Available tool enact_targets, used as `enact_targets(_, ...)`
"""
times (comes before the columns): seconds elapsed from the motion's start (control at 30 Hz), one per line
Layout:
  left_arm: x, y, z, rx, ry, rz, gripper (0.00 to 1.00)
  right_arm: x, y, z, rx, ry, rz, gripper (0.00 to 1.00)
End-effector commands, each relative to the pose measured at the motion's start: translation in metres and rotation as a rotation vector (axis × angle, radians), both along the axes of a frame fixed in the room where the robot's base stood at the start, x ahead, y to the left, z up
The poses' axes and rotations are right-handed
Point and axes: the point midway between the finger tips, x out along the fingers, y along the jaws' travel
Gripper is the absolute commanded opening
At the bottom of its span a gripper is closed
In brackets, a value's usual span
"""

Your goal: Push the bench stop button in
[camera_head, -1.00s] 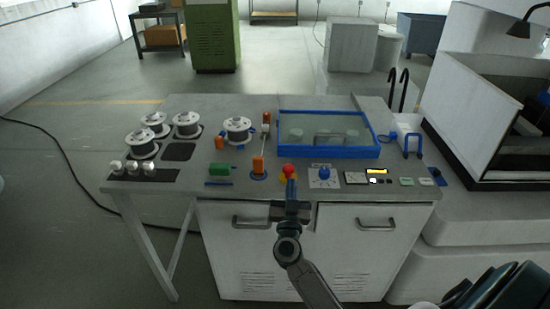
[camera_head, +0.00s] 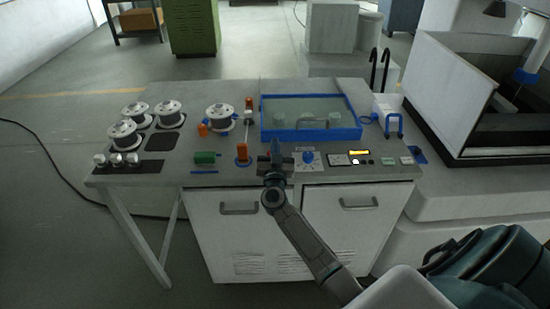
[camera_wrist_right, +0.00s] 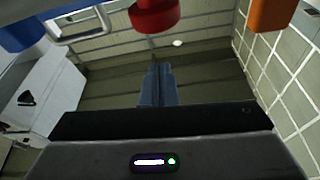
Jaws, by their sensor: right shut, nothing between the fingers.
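The red stop button (camera_wrist_right: 155,14) is at the top edge of the right wrist view, cut off by the frame. My left gripper is not in view.
A blue-framed tray (camera_head: 262,118) lies behind. Several wire spools (camera_head: 219,117) stand at the left. A small lit display (camera_head: 359,151) is further right.

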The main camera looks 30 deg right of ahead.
Motion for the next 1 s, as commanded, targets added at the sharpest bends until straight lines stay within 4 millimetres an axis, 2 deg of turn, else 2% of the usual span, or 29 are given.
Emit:
enact_targets(0.03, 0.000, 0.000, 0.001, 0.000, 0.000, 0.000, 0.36, 0.006, -0.004, 0.000, 0.001, 0.002, -0.001, 0.00)
enact_targets(0.1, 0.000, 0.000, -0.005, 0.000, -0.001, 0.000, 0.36, 0.004, 0.000, -0.019, 0.001, 0.004, -0.001, 0.00)
enact_targets(0.23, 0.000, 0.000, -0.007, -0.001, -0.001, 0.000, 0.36, 0.004, 0.001, -0.032, 0.001, 0.002, -0.001, 0.00)
enact_targets(0.73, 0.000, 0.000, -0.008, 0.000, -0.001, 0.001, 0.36, 0.004, 0.003, -0.040, 0.000, 0.000, 0.000, 0.00)
enact_targets(1.0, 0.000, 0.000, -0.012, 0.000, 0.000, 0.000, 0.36, 0.004, 0.005, -0.064, 0.004, 0.003, 0.001, 0.00)
